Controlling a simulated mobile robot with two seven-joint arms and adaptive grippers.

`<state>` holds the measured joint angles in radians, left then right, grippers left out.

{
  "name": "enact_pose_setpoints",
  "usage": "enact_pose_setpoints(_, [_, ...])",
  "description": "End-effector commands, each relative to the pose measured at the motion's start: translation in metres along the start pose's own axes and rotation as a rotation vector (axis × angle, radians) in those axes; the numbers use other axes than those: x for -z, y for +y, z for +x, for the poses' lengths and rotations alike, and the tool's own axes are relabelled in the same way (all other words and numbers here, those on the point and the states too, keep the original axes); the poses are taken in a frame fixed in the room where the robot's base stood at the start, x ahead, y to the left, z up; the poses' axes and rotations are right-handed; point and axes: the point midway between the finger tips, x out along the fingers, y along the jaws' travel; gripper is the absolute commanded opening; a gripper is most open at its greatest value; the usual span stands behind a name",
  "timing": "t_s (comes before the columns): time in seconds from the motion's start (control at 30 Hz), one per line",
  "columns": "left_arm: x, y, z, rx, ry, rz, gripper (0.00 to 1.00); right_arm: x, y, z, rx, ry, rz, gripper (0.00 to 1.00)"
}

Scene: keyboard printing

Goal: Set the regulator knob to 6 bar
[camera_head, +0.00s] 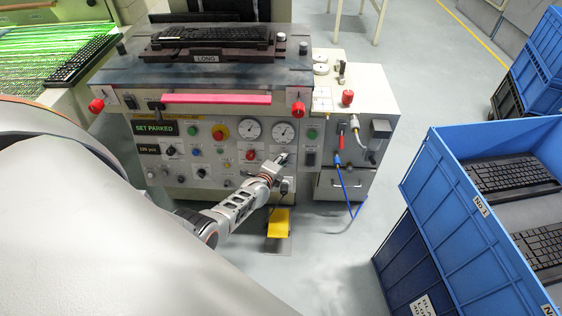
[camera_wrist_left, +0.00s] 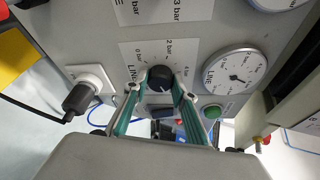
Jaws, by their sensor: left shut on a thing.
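The dark round regulator knob (camera_wrist_left: 160,76) is in the middle of the left wrist view, on a pale plate (camera_wrist_left: 133,52) with bar markings, among them 0 bar and 2 bar, and LINE lettering. A light pointer mark shows on its face. My left gripper (camera_wrist_left: 162,84) has a teal-sided finger on each side of the knob and is shut on it. In the head view my left gripper (camera_head: 281,160) is at the machine's front panel, and the knob is hidden there. A LINE gauge (camera_wrist_left: 235,73) sits right of the knob; its exact reading is too small to tell. My right gripper is not in view.
A black plug with a cable (camera_wrist_left: 80,97) and a green button (camera_wrist_left: 212,111) flank the knob. The panel also holds a red button (camera_head: 219,132) and two gauges (camera_head: 266,131). A yellow pedal (camera_head: 278,222) is below. Blue crates (camera_head: 437,200) stand at the right.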

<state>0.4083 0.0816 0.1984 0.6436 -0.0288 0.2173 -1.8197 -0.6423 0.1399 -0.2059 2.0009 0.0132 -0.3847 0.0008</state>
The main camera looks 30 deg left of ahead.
Motion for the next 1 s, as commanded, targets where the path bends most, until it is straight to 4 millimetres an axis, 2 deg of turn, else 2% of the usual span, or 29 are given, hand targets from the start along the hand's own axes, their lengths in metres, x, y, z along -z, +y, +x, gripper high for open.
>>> enact_pose_setpoints(0.07, [0.001,0.002,-0.001,-0.004,0.001,0.000,0.05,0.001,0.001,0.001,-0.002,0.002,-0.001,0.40])
enact_pose_setpoints(0.1, [0.001,0.002,-0.001,-0.004,0.001,0.000,0.31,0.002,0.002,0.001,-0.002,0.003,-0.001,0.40])
enact_pose_setpoints(0.17, [0.001,0.002,-0.001,-0.003,0.001,0.000,0.43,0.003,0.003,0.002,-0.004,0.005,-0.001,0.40])
enact_pose_setpoints(0.67, [0.001,0.001,-0.005,0.001,0.001,-0.002,0.43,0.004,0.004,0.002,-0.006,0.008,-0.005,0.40])
enact_pose_setpoints(1.0, [0.001,0.001,-0.035,0.000,0.001,-0.002,0.43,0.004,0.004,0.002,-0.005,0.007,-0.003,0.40])
